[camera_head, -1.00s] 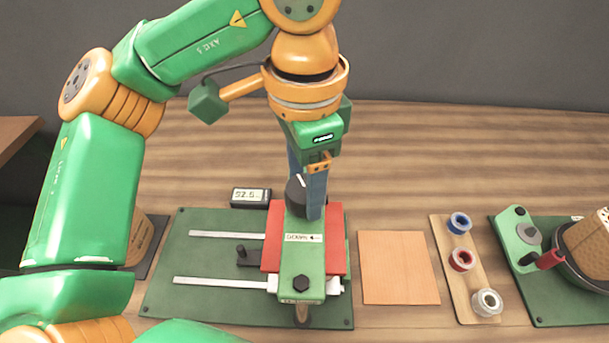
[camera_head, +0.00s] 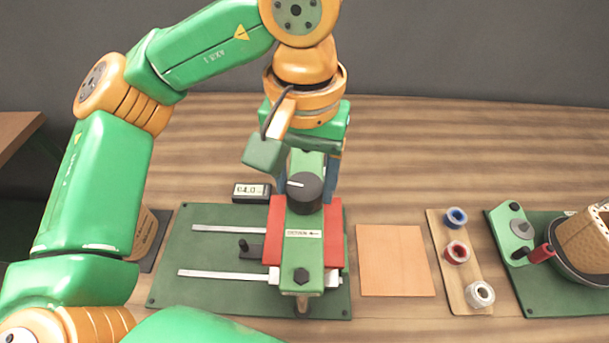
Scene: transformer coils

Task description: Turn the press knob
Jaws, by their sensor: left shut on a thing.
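The black press knob (camera_head: 305,194) stands on top of the green press bar (camera_head: 304,254), towards its far end. A white line on the knob points left in the picture. My left gripper (camera_head: 309,180) comes down from above and is shut on the knob. A small display (camera_head: 252,192) behind the press seems to read 64.0. My right gripper is not in view.
The press sits over a red block (camera_head: 334,235) on a green base plate (camera_head: 180,262) with two pale rails. To the right are an orange-brown sheet (camera_head: 395,260), a wooden strip (camera_head: 444,262) with three spools, and another green plate (camera_head: 511,297) bearing a coil.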

